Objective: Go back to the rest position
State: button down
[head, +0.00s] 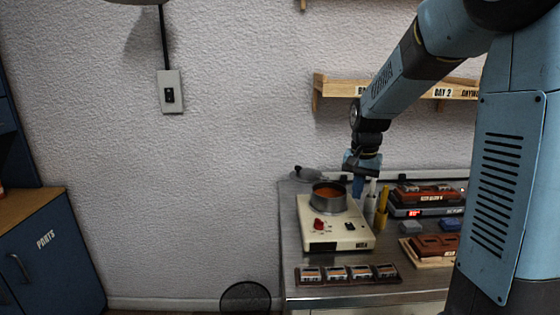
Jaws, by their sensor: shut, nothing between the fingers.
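My gripper (358,190) hangs at the end of my blue arm, pointing down over the metal worktable (292,252). It is shut with nothing in it. In the picture it is just right of a pot (330,205) with orange-red contents, which sits on a cream hot plate (318,240) with a red knob (319,224). I cannot tell how high the fingers are above the table or whether they touch anything.
A yellow-handled upright tool (382,200) stands close to the right of my gripper. A dark rack (346,274) of several small blocks lies at the front. Red-brown units (435,243) are at right. A wooden shelf (335,88) is behind my arm.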

jog(key=s+r+n+t, duration=0.2)
jog(key=s+r, duration=0.3)
jog(key=s, duration=0.7)
jog(key=s+r+n+t, duration=0.2)
jog(key=s+r, duration=0.3)
jog(key=s, duration=0.8)
jog(key=shift+n+t, duration=0.4)
jog(key=shift+n, duration=0.2)
